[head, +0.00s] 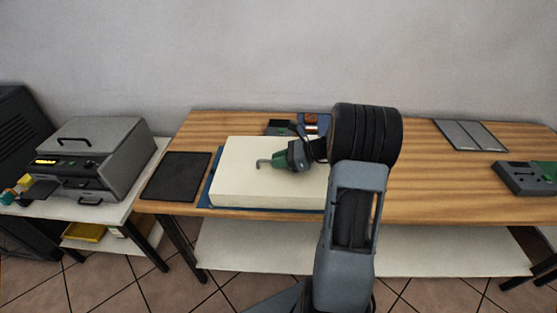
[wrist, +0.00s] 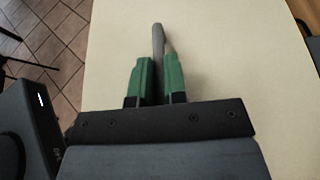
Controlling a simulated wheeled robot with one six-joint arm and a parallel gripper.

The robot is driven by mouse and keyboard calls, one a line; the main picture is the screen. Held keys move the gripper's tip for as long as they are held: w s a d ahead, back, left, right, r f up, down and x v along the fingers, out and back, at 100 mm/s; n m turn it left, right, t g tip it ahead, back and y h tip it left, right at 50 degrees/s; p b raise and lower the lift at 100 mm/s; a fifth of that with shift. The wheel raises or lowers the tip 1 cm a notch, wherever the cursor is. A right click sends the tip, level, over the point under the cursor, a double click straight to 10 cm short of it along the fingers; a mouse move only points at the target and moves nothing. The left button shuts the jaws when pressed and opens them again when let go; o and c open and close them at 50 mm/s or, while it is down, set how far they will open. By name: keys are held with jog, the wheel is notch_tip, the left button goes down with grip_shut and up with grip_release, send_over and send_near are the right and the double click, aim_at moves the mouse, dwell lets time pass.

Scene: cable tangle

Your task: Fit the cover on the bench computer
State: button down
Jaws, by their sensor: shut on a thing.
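The cover is a cream, flat box-like panel (head: 240,180) on the left half of the bench. It fills most of the wrist view (wrist: 225,75). A grey handle (head: 264,163) stands on its top and also shows in the wrist view (wrist: 158,42). My gripper (head: 282,160), with green fingers, is shut on this handle; in the wrist view the fingers (wrist: 158,68) sit on either side of it. A blue edge (head: 205,190) shows under and beside the cover. The computer itself is hidden, so I cannot tell how the cover is seated.
A black mat (head: 176,176) lies left of the cover. Small parts (head: 280,127) lie behind it, partly hidden. Grey panels (head: 470,135) and a grey-green device (head: 527,177) are on the right. A grey machine (head: 90,155) stands on a side table. The bench's middle right is clear.

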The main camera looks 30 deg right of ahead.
jog(key=shift+f, duration=0.1)
jog(key=c, duration=1.1)
grip_release()
jog(key=v, duration=1.3)
jog(key=shift+s+d+r, duration=0.1)
jog(key=shift+d+r, duration=0.15)
jog(key=shift+r, duration=0.05)
notch_tip(320, 180, up, 6)
jog(key=p, duration=0.6)
